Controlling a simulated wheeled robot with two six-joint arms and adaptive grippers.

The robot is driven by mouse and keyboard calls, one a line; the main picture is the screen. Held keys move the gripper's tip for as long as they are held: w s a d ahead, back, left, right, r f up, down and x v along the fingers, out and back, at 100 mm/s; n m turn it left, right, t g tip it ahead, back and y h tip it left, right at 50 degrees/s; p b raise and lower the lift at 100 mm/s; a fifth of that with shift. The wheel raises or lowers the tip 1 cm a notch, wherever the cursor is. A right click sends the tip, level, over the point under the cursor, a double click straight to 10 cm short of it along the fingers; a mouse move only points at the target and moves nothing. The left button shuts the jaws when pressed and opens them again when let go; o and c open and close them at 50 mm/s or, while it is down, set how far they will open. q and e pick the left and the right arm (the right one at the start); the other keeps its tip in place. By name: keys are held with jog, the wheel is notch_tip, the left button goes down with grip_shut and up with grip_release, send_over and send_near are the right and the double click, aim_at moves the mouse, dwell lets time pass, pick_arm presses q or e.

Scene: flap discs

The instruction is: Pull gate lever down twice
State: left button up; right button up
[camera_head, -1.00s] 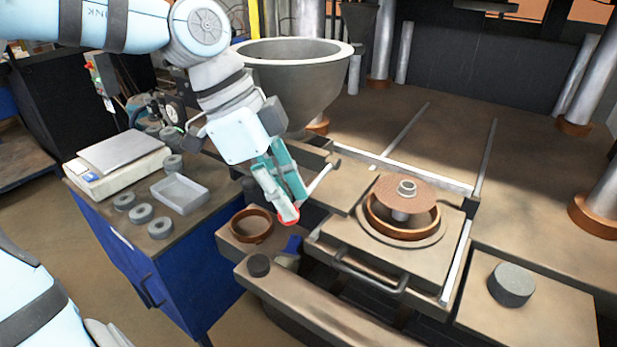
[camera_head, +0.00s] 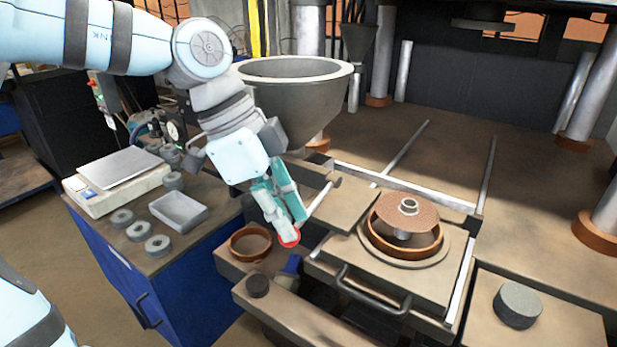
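The gate lever (camera_head: 320,201) is a grey rod below the grey hopper (camera_head: 300,105). It slants down and left from a joint with a dark round end, to a red knob (camera_head: 291,243). My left gripper (camera_head: 293,229) reaches down from the upper left, with its teal fingers around the lever's lower end at the red knob. It looks shut on the knob, most of which the near fingertip hides. My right gripper is not in view.
A brown disc (camera_head: 424,215) sits over a ring mould on the handled slide at right. A scale (camera_head: 85,197), tray (camera_head: 178,222) and several grey rings occupy the blue cabinet.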

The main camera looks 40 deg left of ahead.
pick_arm(q)
notch_tip(320, 180, up, 8)
jog(key=p, duration=0.7)
jog(key=shift+r, duration=0.2)
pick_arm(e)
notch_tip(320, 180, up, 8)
pick_arm(q)
jog(key=shift+w+f, duration=0.1)
jog(key=shift+f, duration=0.05)
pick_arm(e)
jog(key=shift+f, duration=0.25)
pick_arm(q)
notch_tip(320, 180, down, 7)
jog(key=b, duration=0.7)
jog(key=shift+f+b, duration=1.75)
jog(key=shift+r, duration=0.15)
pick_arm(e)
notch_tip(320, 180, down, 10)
pick_arm(q)
jog(key=shift+r, duration=0.1)
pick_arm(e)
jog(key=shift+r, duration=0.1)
pick_arm(q)
notch_tip(320, 180, up, 10)
jog(key=p, duration=1)
jog(key=shift+r, duration=0.15)
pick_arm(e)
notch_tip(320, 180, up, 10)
